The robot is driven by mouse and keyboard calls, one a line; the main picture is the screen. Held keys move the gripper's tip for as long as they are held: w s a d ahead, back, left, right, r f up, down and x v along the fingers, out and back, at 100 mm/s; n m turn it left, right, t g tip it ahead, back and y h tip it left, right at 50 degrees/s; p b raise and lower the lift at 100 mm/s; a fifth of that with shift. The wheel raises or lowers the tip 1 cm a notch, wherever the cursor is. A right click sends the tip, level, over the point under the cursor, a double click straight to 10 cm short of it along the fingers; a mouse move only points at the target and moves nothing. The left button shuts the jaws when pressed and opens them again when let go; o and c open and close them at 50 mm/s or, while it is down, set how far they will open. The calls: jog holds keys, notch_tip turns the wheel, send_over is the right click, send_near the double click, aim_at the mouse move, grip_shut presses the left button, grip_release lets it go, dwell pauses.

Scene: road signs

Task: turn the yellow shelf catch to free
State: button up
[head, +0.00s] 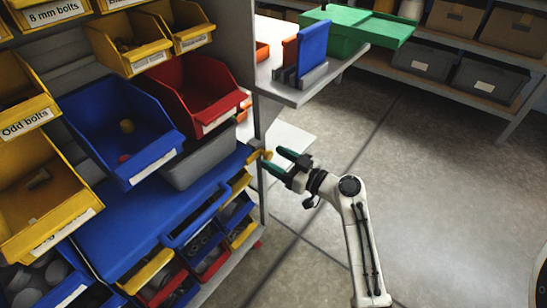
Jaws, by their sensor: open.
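The yellow shelf catch (256,155) is a small knob-like piece at the right edge of the shelving, just beyond the end of the blue pull-out shelf (120,222). Its marking is too small to read, so I cannot tell its setting. My gripper (271,158) has green fingers and is open, reaching in from the right. Its fingertips are right at the catch, seemingly on either side of its outer end. I cannot tell whether they touch it. Part of the catch is hard to see at this size.
A blue bin (120,130), a red bin (197,92) and a grey bin (200,160) stand above the blue shelf. Small bins (205,250) fill the rack below. A side shelf (300,92) juts out above my gripper. The floor (430,180) to the right is clear.

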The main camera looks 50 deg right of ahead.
jog(key=shift+w, duration=0.8)
jog(key=c, duration=1)
jog(key=shift+a, duration=0.1)
